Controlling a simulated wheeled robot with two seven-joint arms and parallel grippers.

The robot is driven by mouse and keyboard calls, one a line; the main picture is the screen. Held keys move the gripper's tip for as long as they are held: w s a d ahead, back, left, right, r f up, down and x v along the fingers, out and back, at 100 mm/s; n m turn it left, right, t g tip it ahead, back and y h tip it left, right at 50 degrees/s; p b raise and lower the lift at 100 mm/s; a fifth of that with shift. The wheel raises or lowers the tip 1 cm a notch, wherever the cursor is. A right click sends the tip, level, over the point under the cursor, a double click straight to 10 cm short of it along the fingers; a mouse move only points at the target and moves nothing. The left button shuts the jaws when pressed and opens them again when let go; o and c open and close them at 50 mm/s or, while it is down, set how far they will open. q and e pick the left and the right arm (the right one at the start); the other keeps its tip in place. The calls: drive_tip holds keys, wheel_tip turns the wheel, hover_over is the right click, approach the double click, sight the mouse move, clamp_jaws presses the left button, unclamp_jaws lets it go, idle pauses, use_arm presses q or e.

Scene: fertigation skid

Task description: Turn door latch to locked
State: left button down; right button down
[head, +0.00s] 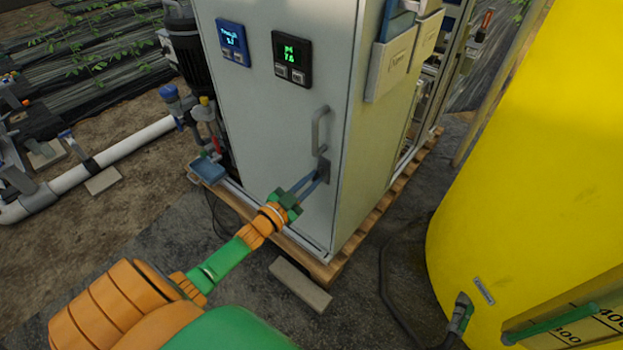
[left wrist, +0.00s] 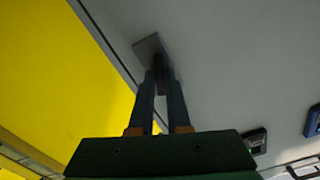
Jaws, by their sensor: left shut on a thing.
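The door latch (head: 324,168) is a small dark piece on a plate at the right edge of the grey cabinet door (head: 275,130), below a vertical grey handle (head: 319,130). My left gripper (head: 318,178) reaches the latch, with its two blue fingers close together at it. In the left wrist view the fingers (left wrist: 160,80) close around the dark latch knob (left wrist: 159,62), in front of its square grey plate (left wrist: 148,46). The fingers hide part of the latch, and I cannot tell its exact turn. My right gripper is not in view.
The cabinet stands on a wooden pallet (head: 310,262). A large yellow tank (head: 530,170) stands at the right. A white pipe (head: 130,145) and a dark pump (head: 192,50) are at the left. A loose block (head: 300,285) lies on the ground before the pallet.

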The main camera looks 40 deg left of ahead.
use_arm(q)
drive_tip(key=shift+n, duration=2.1)
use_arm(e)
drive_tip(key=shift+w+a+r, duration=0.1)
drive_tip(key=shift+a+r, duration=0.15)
use_arm(q)
drive_tip(key=c, duration=0.9)
unclamp_jaws()
drive_tip(key=s, duration=0.2)
drive_tip(key=s+p, duration=0.1)
drive_tip(key=s, duration=0.1)
drive_tip(key=s+p, duration=0.1)
drive_tip(key=s, duration=0.2)
drive_tip(key=shift+a, duration=0.3)
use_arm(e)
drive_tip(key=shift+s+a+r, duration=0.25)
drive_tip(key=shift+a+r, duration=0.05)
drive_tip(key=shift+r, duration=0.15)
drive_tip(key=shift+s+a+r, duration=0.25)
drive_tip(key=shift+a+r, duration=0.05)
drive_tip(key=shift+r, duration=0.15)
